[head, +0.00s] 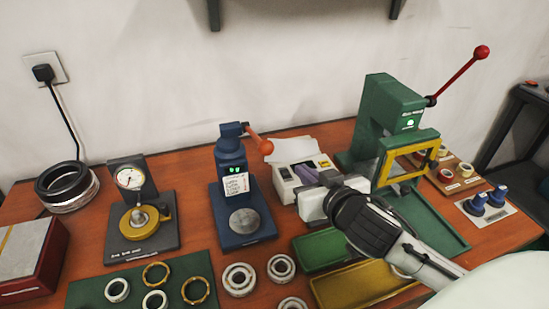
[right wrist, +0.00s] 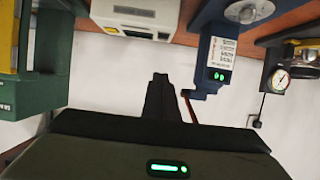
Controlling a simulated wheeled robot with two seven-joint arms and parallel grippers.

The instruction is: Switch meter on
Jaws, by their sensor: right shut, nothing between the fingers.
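A white boxy device (head: 286,185), which may be the meter, stands at the back middle of the table. A pale sheet sticks up behind it, and it has a small dark spot and a yellow patch. Its front right is hidden by my right gripper (head: 304,174), whose fingers are shut and empty, over or just in front of it. I cannot tell whether they touch. In the right wrist view the shut fingers (right wrist: 160,90) point toward the wall, apart in the picture from the white device (right wrist: 138,14). My left gripper is not in view.
Left of the device stands a blue press (head: 231,170) with an orange-knobbed lever and lit green lights. A dial gauge stand (head: 130,180) is farther left. A green press (head: 385,110) with a red-knobbed lever stands right. Bearing rings and green and yellow trays (head: 355,285) fill the front.

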